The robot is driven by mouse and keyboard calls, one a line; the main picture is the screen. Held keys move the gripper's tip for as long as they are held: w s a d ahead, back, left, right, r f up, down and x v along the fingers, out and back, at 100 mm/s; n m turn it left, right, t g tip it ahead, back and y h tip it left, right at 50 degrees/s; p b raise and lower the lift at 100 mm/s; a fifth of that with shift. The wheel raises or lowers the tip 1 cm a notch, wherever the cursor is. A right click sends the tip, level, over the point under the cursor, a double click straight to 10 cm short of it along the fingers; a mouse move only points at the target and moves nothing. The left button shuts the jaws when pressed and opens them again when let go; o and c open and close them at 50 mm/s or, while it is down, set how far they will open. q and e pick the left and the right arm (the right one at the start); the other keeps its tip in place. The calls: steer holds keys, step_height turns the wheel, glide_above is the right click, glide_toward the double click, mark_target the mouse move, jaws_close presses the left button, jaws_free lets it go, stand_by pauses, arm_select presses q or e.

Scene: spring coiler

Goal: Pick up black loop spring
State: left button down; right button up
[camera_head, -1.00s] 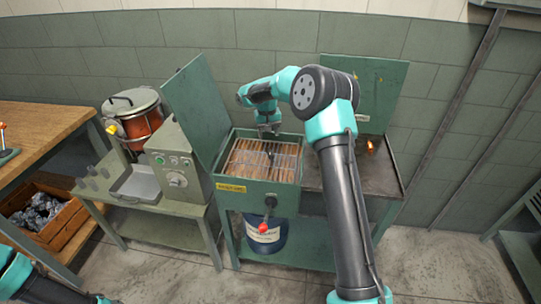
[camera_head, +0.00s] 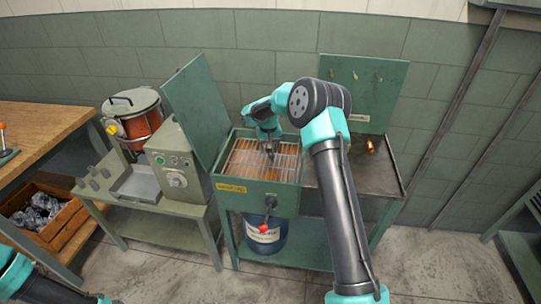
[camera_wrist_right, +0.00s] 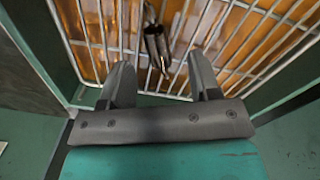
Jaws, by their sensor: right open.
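The black loop spring (camera_wrist_right: 155,42) lies on the wire rack (camera_wrist_right: 85,45) in the right wrist view, just beyond my fingertips and roughly in line with the gap between them. My right gripper (camera_wrist_right: 160,78) is open and empty, one finger to each side of that gap. In the head view my right gripper (camera_head: 270,155) points down low over the rack of the green open-lidded box (camera_head: 232,200). I cannot make out the spring there. Only part of my left arm shows at the lower left; its gripper is out of view.
The box's raised lid (camera_head: 203,110) stands to the left of my right gripper. A dark tray table (camera_head: 375,180) with copper-coloured pieces (camera_head: 371,146) is to the right. A control box (camera_head: 178,165) and a lidded pot (camera_head: 138,120) stand to the left. The blue bucket (camera_head: 265,232) is below.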

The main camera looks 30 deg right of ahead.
mark_target(270, 151)
steer(key=shift+d+f, duration=0.15)
steer(key=shift+f, duration=1.35)
steer(key=shift+c, duration=0.2)
steer(key=c, duration=1)
steer(key=shift+r, duration=0.1)
steer(key=shift+r, duration=0.4)
step_height(270, 151, up, 3)
steer(key=shift+f, duration=0.1)
steer(key=s+a+r, duration=0.1)
steer(key=s+a, duration=0.7)
steer(key=s, duration=0.5)
steer(key=shift+s+a, duration=0.2)
steer(key=shift+s, duration=0.15)
